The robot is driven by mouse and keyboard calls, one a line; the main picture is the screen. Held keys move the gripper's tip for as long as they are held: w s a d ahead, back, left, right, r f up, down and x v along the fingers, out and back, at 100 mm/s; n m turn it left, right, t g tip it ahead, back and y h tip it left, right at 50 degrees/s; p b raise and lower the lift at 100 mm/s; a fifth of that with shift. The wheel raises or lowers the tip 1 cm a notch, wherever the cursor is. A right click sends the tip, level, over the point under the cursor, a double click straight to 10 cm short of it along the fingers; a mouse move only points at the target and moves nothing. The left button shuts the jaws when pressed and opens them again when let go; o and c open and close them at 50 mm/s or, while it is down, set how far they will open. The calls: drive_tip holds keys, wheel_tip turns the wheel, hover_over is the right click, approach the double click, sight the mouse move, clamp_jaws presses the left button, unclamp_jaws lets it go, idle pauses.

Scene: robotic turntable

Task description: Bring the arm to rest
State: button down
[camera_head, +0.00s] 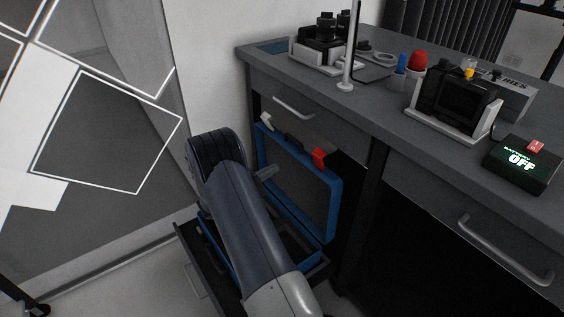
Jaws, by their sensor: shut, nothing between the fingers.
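My arm rises from the bottom edge of the head view to a dark rounded joint left of the desk. It bends away from me there, and its far end is hidden behind my own arm link. I cannot make out my gripper or its fingers. A small grey part shows beside the arm, in front of the case lid; I cannot tell what it belongs to. An open blue case (334,215) has its lid standing up, with a red latch (319,159) and a white latch. Its lower half sits in a pulled-out dark drawer (193,276), partly covered by my arm.
The grey desk (375,109) bears a black device on a stand (456,98), a red-topped and a blue-topped part, a metal post and a battery box (522,164) reading OFF. A glass panel (110,130) stands at left. Floor shows between panel and drawer.

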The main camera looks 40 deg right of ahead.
sight(295, 157)
drive_tip(key=a, duration=0.4)
drive_tip(key=shift+w+f, duration=0.1)
drive_tip(key=shift+f, duration=0.2)
drive_tip(key=shift+d, duration=0.1)
drive_tip(key=d, duration=0.3)
drive_tip(key=d+b, duration=0.1)
drive_tip(key=d, duration=0.3)
drive_tip(key=d+r, duration=0.1)
drive_tip(key=d, duration=0.2)
drive_tip(key=shift+s+d+b, duration=0.2)
drive_tip(key=shift+s+b, duration=0.1)
drive_tip(key=shift+b, duration=0.1)
drive_tip(key=shift+w+a+f, duration=0.1)
drive_tip(key=shift+a, duration=1.15)
drive_tip(key=shift+d, duration=0.1)
